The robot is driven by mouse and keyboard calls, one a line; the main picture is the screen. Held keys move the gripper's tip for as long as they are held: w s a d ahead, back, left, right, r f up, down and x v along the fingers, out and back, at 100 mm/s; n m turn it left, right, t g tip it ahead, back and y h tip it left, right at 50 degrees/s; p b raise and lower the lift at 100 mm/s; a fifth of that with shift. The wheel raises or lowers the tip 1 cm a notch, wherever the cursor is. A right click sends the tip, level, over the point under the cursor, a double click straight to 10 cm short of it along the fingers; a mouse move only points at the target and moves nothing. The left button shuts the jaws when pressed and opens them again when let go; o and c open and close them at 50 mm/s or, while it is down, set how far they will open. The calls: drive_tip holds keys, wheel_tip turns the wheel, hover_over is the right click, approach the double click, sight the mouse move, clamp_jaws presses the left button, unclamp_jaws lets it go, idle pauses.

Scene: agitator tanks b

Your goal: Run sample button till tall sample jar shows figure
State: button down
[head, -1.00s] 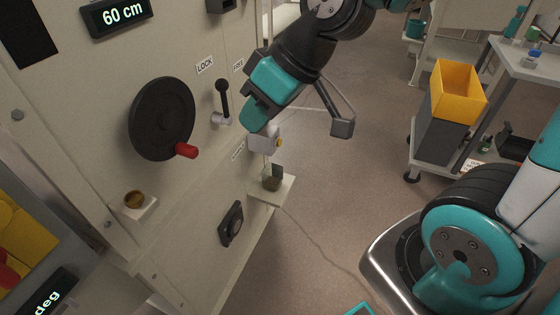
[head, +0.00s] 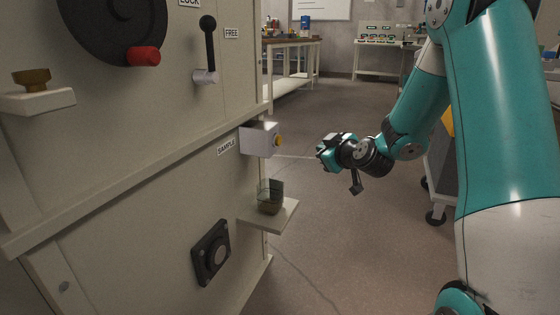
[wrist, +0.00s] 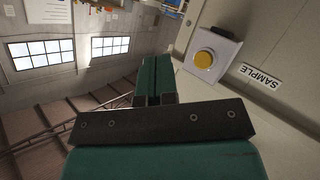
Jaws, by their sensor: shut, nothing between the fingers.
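The sample button is a yellow round button (head: 278,141) on a pale grey box (head: 258,139) on the cabinet's side, beside a SAMPLE label (head: 227,146). The yellow button also shows at upper right in the wrist view (wrist: 205,59). Below the box, a clear jar (head: 270,196) with dark greenish contents in its lower part stands upright on a small shelf (head: 278,218). I cannot read any mark or figure on it. My gripper (head: 322,154) is shut and empty, to the right of the button and apart from it. Its fingers (wrist: 153,80) point forward in the wrist view.
The cabinet front carries a black wheel with a red knob (head: 143,56), a lever (head: 208,50) by the LOCK and FREE labels, and a black round fitting (head: 211,252). A trolley (head: 437,190) stands behind my arm. The floor between is clear.

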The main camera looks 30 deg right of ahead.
sight(278, 141)
drive_tip(key=shift+d, duration=0.1)
drive_tip(key=shift+w, duration=0.1)
drive_tip(key=w+a+p, duration=0.5)
drive_tip(key=w+p, duration=0.1)
drive_tip(key=p, duration=0.2)
drive_tip(key=shift+w+a+p, duration=0.25)
drive_tip(key=shift+w+p, duration=0.05)
drive_tip(key=shift+w, duration=0.1)
idle(1.9)
drive_tip(key=shift+w+a, duration=0.25)
drive_tip(key=shift+w, duration=0.1)
drive_tip(key=shift+w+a+p, duration=0.3)
drive_tip(key=shift+w+p, duration=0.05)
idle(2.1)
